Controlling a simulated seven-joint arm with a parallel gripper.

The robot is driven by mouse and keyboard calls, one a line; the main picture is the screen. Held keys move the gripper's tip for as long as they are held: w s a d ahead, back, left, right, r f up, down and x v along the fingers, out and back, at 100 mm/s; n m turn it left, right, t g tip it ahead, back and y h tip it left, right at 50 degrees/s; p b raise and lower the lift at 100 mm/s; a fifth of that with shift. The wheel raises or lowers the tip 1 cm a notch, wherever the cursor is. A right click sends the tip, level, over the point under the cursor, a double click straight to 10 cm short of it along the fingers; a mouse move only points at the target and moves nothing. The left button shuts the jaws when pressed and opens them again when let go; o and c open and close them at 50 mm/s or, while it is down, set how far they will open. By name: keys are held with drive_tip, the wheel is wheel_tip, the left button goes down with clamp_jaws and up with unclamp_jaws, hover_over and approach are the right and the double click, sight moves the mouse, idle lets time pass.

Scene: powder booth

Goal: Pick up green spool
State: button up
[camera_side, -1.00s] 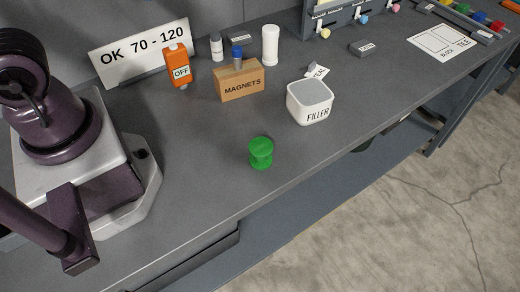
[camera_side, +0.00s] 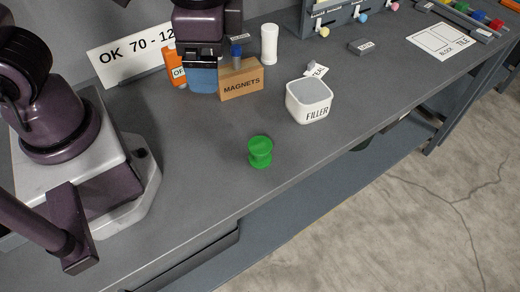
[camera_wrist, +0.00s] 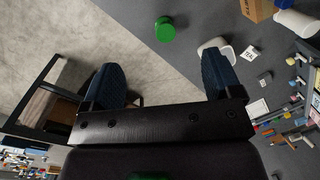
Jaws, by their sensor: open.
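The green spool (camera_side: 260,152) stands upright on the grey bench near its front edge in the side view. In the wrist view the green spool (camera_wrist: 165,29) shows at the top, beyond the gap between my fingers. My gripper (camera_side: 203,80) hangs above the back part of the bench in the side view, up and left of the spool and well apart from it. In the wrist view my gripper (camera_wrist: 163,84) has its two blue fingers spread wide with nothing between them.
The MAGNETS box (camera_side: 241,81) and the orange OFF block (camera_side: 173,70), partly hidden, are by my gripper. The white FILLER tub (camera_side: 309,101) stands right of the spool. The OK 70 - 120 sign (camera_side: 125,56) is at the back. The bench around the spool is clear.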

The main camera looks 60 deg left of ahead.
drive_tip(key=d+f+m+g+y, duration=0.1)
drive_tip(key=d+f+m+y, duration=0.45)
drive_tip(key=d+f, duration=0.35)
drive_tip(key=m+t+y, duration=0.6)
drive_tip(key=m+t, duration=0.1)
drive_tip(key=m, duration=0.3)
approach(261, 150)
drive_tip(key=shift+m+g+y, duration=0.25)
drive_tip(key=shift+g+y, duration=0.05)
drive_tip(key=shift+y, duration=0.05)
drive_tip(key=x, duration=0.4)
drive_tip(key=shift+f, duration=0.35)
drive_tip(key=shift+w+x, duration=0.15)
drive_tip(key=shift+x, duration=1.25)
drive_tip(key=shift+w+x, duration=0.15)
drive_tip(key=shift+x, duration=1.25)
drive_tip(key=shift+d, duration=0.15)
drive_tip(key=c, duration=1.1)
drive_tip(key=shift+r, duration=0.15)
